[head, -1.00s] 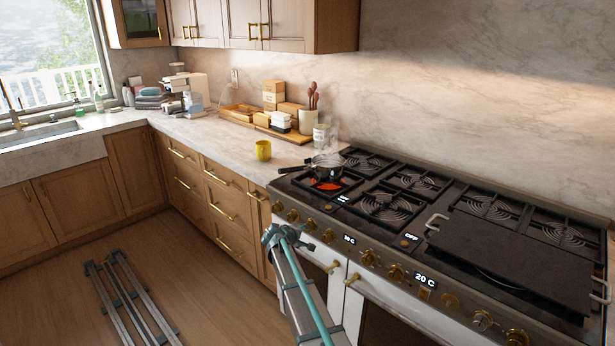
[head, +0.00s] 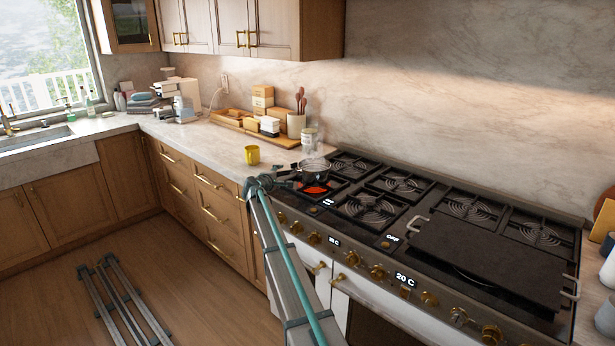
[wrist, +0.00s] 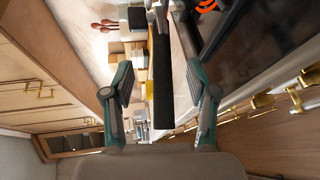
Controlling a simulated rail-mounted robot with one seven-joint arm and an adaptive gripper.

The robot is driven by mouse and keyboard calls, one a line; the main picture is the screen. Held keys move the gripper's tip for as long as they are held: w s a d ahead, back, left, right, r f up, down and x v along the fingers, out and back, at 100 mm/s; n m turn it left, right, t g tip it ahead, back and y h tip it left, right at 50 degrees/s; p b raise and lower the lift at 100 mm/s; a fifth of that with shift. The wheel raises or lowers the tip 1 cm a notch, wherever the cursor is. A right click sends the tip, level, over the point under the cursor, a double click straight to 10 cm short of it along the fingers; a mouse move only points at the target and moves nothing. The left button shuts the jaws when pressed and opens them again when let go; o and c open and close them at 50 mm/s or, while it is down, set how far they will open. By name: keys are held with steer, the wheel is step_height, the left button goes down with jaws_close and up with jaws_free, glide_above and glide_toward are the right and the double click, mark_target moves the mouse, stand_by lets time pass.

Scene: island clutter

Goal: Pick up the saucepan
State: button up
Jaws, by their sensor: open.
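My gripper (head: 268,184) is at the stove's left front corner, by the handle's end. In the wrist view my gripper (wrist: 160,85) is open, with one finger on each side of the long black handle (wrist: 162,85). Neither finger visibly touches it. The pan body is mostly out of the wrist view.
A yellow mug (head: 252,155) stands on the counter left of the pan. Behind it is a wooden tray (head: 285,142) with boxes and a utensil crock (head: 296,125). A griddle plate (head: 490,262) covers the stove's right side. Gold knobs line the stove front.

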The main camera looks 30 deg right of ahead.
mark_target(282, 174)
steer(key=p+x, duration=0.2)
steer(key=x, duration=0.2)
steer(key=shift+w+d+f, duration=0.1)
steer(key=shift+w+d, duration=0.05)
steer(key=shift+d, duration=0.15)
steer(key=shift+w+d+f, duration=0.15)
steer(key=shift+d, duration=0.1)
jaws_close()
